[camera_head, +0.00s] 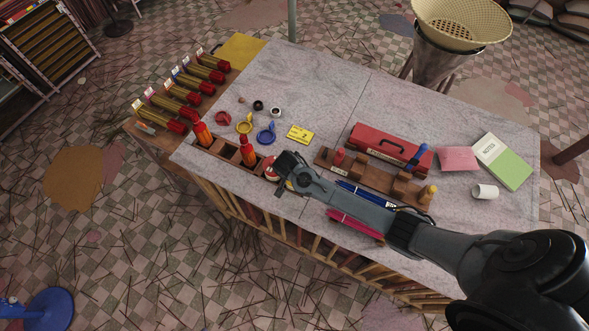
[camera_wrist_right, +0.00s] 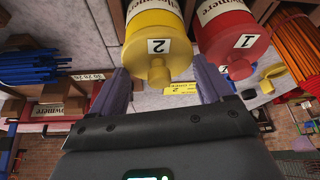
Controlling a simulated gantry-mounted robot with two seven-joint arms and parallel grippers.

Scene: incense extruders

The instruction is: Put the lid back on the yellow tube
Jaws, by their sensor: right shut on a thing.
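In the right wrist view the yellow tube (camera_wrist_right: 155,30) lies between the two fingers of my right gripper (camera_wrist_right: 163,72), which is shut on it. The tube's end shows a "2" label and a short yellow knob. I cannot tell whether this end piece is a separate lid. In the head view my right gripper (camera_head: 285,172) is at the table's front edge, by the wooden rack, and mostly hides the tube. A red tube (camera_wrist_right: 232,28) marked "1" stands beside the yellow one. A loose yellow ring-shaped piece (camera_head: 245,123) lies on the table. My left gripper is out of view.
A red toolbox (camera_head: 388,145) stands to the right.

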